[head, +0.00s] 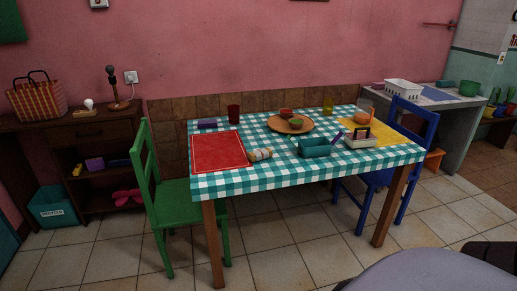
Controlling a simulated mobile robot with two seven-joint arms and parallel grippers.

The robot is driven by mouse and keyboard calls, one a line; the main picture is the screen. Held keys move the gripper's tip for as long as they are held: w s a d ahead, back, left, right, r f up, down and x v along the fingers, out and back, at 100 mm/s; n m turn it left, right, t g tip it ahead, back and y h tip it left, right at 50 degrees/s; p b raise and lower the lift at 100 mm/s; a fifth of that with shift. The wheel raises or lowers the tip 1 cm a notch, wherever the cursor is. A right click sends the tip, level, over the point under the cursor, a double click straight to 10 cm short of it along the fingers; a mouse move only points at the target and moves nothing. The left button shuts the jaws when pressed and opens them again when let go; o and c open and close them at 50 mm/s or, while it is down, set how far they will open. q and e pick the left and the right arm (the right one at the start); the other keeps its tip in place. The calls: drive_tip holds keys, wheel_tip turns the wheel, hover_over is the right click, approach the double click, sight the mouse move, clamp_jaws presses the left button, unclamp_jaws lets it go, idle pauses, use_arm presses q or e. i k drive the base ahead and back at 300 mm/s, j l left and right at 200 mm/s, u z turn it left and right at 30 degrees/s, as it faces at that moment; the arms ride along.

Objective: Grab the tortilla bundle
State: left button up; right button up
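A small pale roll with a brownish band (260,155) lies on the checked tablecloth, at the right edge of the red placemat (217,152). It may be the tortilla bundle, but it is too small to be sure. The teal-and-white checked table (262,178) stands in the middle of the head view. Neither of my grippers is in view, and nothing is seen touching the roll.
A teal box (315,148) stands right of the roll. Behind it is a brown plate (273,122) with small bowls. A green chair (148,180) and a blue chair (414,118) flank the table.

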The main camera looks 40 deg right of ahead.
sight(256, 155)
drive_tip(key=i+j+z, duration=0.1)
drive_tip(key=i+z, duration=0.35)
drive_tip(key=i+j+z, duration=0.2)
drive_tip(key=z, duration=0.2)
drive_tip(key=i+j+z, duration=0.2)
drive_tip(key=z, duration=0.2)
drive_tip(key=i+j+z, duration=0.2)
drive_tip(key=z, duration=0.25)
drive_tip(key=i+j+z, duration=0.1)
drive_tip(key=j+z, duration=0.3)
drive_tip(key=i+j+z, duration=0.1)
drive_tip(key=j+z, duration=0.3)
drive_tip(key=i+j+z, duration=0.1)
drive_tip(key=j+z, duration=0.25)
drive_tip(key=j, duration=0.25)
drive_tip(key=i+l, duration=0.15)
drive_tip(key=i, duration=0.3)
drive_tip(key=i+l, duration=0.2)
drive_tip(key=i, duration=0.2)
drive_tip(key=z, duration=0.05)
